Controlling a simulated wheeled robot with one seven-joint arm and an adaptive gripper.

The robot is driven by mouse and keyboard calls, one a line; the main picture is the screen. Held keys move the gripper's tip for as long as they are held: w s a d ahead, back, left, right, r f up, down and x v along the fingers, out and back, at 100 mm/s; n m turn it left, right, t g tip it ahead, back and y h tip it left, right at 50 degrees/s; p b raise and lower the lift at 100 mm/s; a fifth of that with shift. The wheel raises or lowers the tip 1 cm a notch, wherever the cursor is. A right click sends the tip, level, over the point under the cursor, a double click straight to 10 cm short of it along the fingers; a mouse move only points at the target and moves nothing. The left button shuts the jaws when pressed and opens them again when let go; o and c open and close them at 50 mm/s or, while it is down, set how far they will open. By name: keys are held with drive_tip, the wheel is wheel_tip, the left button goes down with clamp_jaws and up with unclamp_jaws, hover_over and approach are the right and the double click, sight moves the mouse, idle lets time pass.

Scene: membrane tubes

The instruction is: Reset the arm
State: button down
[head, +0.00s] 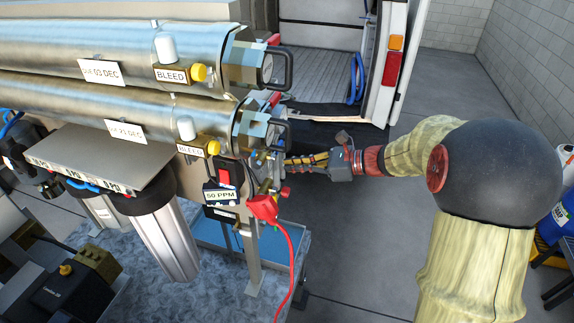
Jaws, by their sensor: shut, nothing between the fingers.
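My arm, in a yellow fabric cover with a large black round joint, reaches in from the right in the head view. My gripper (290,161) points left, at the right-hand ends of the two steel membrane tubes. The upper tube (120,47) and lower tube (60,97) lie one above the other. The gripper's fingers look shut and empty. Their tips are close to the fittings below the lower tube's end cap; I cannot tell whether they touch.
Yellow bleed valves (198,73) sit on the tubes. A 50 PPM meter (220,195) and a red clamp with a cable (263,207) hang below. A steel filter housing (165,235) stands at left. An open van (325,60) is behind. The grey floor (360,240) has free room.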

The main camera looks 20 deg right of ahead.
drive_tip(key=b+v, duration=0.1)
drive_tip(key=v, duration=0.8)
drive_tip(key=s+a+f+n+g+h+b, duration=0.3)
drive_tip(key=s+f+n+g+h+b, duration=0.5)
drive_tip(key=s+f+n, duration=1.1)
drive_tip(key=s+a+f+n+t+h+b, duration=0.3)
drive_tip(key=s+a+f+n+t+b, duration=0.2)
drive_tip(key=b, duration=1.2)
wheel_tip(320, 180, down, 3)
drive_tip(key=shift+s+a+n, duration=0.45)
drive_tip(key=shift+a+n, duration=0.05)
drive_tip(key=shift+a, duration=0.55)
